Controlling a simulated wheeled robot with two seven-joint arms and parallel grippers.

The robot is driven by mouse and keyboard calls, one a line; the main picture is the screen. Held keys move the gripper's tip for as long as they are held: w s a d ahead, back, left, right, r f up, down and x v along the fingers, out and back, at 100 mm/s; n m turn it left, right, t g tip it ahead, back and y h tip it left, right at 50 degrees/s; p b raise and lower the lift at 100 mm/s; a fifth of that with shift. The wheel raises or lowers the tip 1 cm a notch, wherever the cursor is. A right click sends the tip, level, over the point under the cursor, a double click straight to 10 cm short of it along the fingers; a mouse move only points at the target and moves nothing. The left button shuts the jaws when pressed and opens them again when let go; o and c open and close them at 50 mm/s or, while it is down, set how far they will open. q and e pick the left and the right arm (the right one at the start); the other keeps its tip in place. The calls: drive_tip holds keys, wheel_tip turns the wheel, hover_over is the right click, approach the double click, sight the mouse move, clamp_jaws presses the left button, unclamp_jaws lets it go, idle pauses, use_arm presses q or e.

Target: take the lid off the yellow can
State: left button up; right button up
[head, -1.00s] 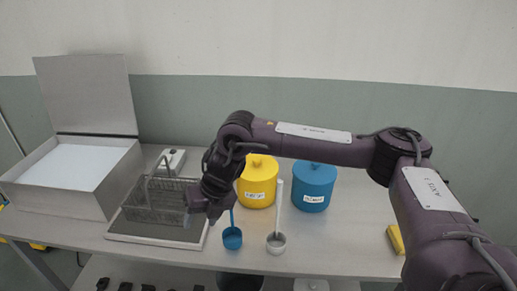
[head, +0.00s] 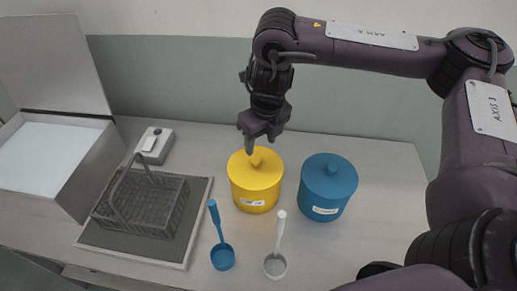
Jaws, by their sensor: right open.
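The yellow can (head: 255,194) stands upright on the table with its yellow lid (head: 268,165) on top. The lid has a small knob (head: 256,156) in the middle. My right gripper (head: 261,146) points down just above the lid, its fingers at or close to the knob. It is open, and I cannot tell whether a finger touches the knob. My left gripper is not in view.
A blue can (head: 328,188) with a lid stands close on the right. A blue ladle (head: 222,257) and a white ladle (head: 275,265) stand in front. A wire basket (head: 145,205) sits on a tray (head: 186,252) at left, near an open box (head: 80,190) and a small device (head: 155,145).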

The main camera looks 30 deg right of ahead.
sight(255, 159)
drive_tip(key=shift+a+f+p, duration=0.25)
drive_tip(key=shift+f+p, duration=0.15)
drive_tip(key=shift+f, duration=0.75)
drive_tip(key=shift+w+a+f+p, duration=0.1)
drive_tip(key=shift+f+p, duration=0.25)
drive_tip(key=shift+f, duration=0.1)
drive_tip(key=shift+w+a+f+p, duration=0.1)
drive_tip(key=shift+f+p, duration=0.2)
drive_tip(key=shift+f, duration=0.15)
drive_tip(key=shift+w+f, duration=0.2)
drive_tip(key=shift+f, duration=0.45)
drive_tip(key=shift+w+f, duration=0.15)
drive_tip(key=shift+f, duration=0.45)
drive_tip(key=shift+w+f, duration=0.1)
drive_tip(key=shift+f, duration=0.25)
drive_tip(key=c, duration=0.6)
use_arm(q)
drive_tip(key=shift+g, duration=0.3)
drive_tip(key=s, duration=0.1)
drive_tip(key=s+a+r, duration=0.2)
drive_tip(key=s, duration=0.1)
use_arm(e)
drive_tip(key=c, duration=0.5)
